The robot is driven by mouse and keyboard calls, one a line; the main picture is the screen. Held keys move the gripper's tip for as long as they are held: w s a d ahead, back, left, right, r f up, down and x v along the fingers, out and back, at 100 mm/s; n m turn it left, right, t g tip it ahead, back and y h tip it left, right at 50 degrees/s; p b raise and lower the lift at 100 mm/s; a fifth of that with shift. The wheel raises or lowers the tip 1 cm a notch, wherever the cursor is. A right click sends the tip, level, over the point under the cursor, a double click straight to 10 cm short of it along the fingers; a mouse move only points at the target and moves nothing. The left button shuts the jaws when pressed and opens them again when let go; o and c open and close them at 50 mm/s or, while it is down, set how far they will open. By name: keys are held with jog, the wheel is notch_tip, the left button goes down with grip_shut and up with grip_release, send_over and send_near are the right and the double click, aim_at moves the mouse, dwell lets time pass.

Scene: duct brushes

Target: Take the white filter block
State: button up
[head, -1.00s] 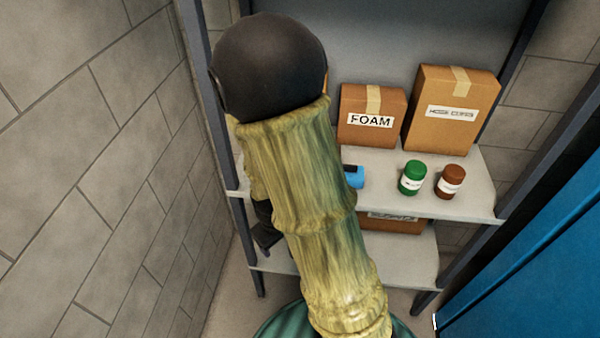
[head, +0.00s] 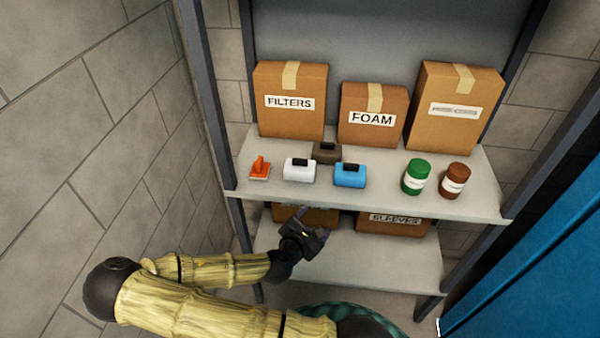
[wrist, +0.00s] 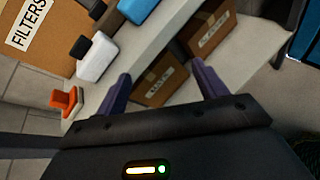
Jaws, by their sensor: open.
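The white filter block (head: 299,170), with a black top piece, sits on the upper shelf between an orange tool and a blue block. It also shows in the wrist view (wrist: 97,58), at the upper left, beyond my left finger. My gripper (head: 313,218) is below the front edge of the upper shelf, in front of the lower shelf's boxes. In the wrist view my gripper (wrist: 160,82) has its two purple fingers spread wide with nothing between them. The gripper is apart from the white block.
A blue block (head: 349,175), a dark brown block (head: 326,152) and an orange tool (head: 260,169) stand close to the white one. Green (head: 416,177) and brown (head: 454,180) jars stand right. Cartons line the back, including the FILTERS box (head: 290,100). The upper shelf edge (head: 380,207) lies above my gripper.

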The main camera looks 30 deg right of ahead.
jog(key=w+a+r+n+t+y, duration=0.1)
jog(key=w+a+r+n+t, duration=0.3)
jog(key=n+t, duration=0.3)
jog(key=shift+w+a+r+n+b, duration=0.2)
jog(key=shift+w+r+n+b, duration=0.2)
jog(key=shift+w+r+n, duration=0.55)
jog(key=shift+f, duration=0.2)
jog(key=b, duration=0.5)
send_near(295, 169)
jog(key=w+d+r, duration=0.2)
jog(key=w+d, duration=0.1)
jog(key=w+d+r, duration=0.1)
jog(key=shift+w+d, duration=0.35)
jog(key=shift+d, duration=0.05)
jog(key=shift+w+f, duration=0.1)
